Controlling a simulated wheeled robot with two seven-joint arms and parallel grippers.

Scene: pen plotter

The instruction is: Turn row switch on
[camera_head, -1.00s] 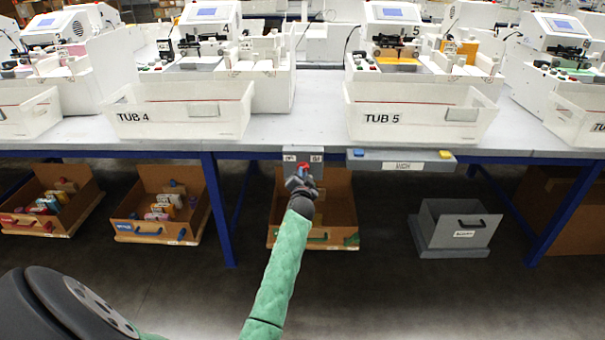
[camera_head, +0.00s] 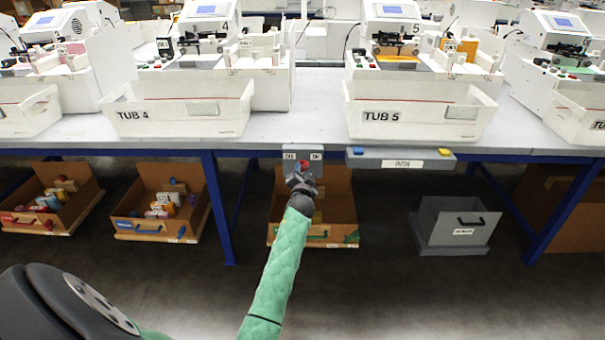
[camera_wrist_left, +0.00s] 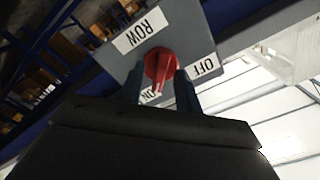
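The row switch is a red rotary knob (camera_wrist_left: 160,66) on a grey box (camera_head: 291,153) under the table's front edge. In the left wrist view the box carries labels ROW, OFF and ON. The knob's ridge points down in that picture, toward the partly hidden ON label (camera_wrist_left: 150,95). My left gripper (camera_wrist_left: 160,88) has one finger on each side of the knob, with room visible beside its ridge, so it looks open. In the head view the gripper (camera_head: 301,181) is right in front of the box and covers part of the knob. My right gripper is not in view.
A grey bar (camera_head: 400,162) with blue and yellow buttons is fixed to the edge right of the switch. An open cardboard bin (camera_head: 335,205) stands below and behind my arm. Tub 4 (camera_head: 180,118) and Tub 5 (camera_head: 415,120) stand on the table above.

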